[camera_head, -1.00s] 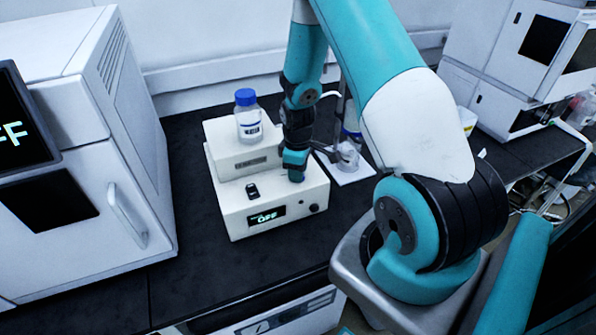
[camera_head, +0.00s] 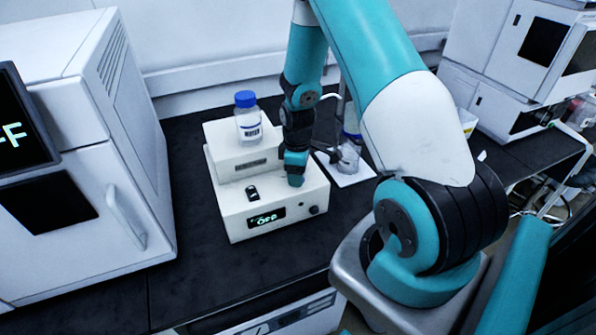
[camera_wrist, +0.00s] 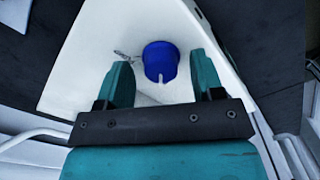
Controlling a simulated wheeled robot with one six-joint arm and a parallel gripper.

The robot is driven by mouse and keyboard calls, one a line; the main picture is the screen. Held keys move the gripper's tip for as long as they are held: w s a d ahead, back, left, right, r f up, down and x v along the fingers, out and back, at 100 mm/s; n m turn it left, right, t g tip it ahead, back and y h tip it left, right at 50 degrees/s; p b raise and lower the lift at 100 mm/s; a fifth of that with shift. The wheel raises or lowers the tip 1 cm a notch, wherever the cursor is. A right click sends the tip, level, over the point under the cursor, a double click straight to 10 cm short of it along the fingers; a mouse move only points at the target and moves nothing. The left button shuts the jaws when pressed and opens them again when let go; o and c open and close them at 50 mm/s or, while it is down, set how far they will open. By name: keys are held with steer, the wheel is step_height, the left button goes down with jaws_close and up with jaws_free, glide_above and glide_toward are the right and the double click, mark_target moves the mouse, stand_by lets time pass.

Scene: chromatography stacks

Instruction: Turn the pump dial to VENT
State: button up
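The pump is a white stepped box (camera_head: 236,222) on the black bench, with a lit front display (camera_head: 266,218) that appears to read OFF. In the wrist view, a round blue dial (camera_wrist: 161,61) with a white pointer mark sits on the pump's white top. A small dark label, too blurred to read, lies left of it. My gripper (camera_wrist: 161,72) is open, with one teal finger on each side of the dial and gaps showing. I cannot tell whether the tips are level with it. In the head view my gripper (camera_head: 296,181) points down over the pump's right top and hides the dial.
A clear bottle (camera_head: 249,124) with a blue cap stands on the pump's raised rear step. A black switch (camera_head: 252,193) is on the lower step, and a small black knob (camera_head: 314,210) is on the front. A glass flask (camera_head: 347,158) stands close behind on the right.

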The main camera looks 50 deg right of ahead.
step_height(320, 180, up, 18)
steer(key=b, duration=0.2)
steer(key=shift+f, duration=0.25)
stand_by(0.5)
steer(key=s+a+r+t+y, duration=0.1)
steer(key=s+a+r, duration=0.15)
steer(key=a, duration=0.65)
steer(key=s+a+r+y, duration=0.15)
steer(key=a+r, duration=0.25)
steer(key=a, duration=0.5)
steer(key=s+a+r+g+y, duration=0.1)
steer(key=s+a+r, duration=0.2)
steer(key=s+a, duration=0.8)
steer(key=s, duration=0.3)
steer(key=shift+s+a+y, duration=0.3)
steer(key=shift+a+y, duration=0.05)
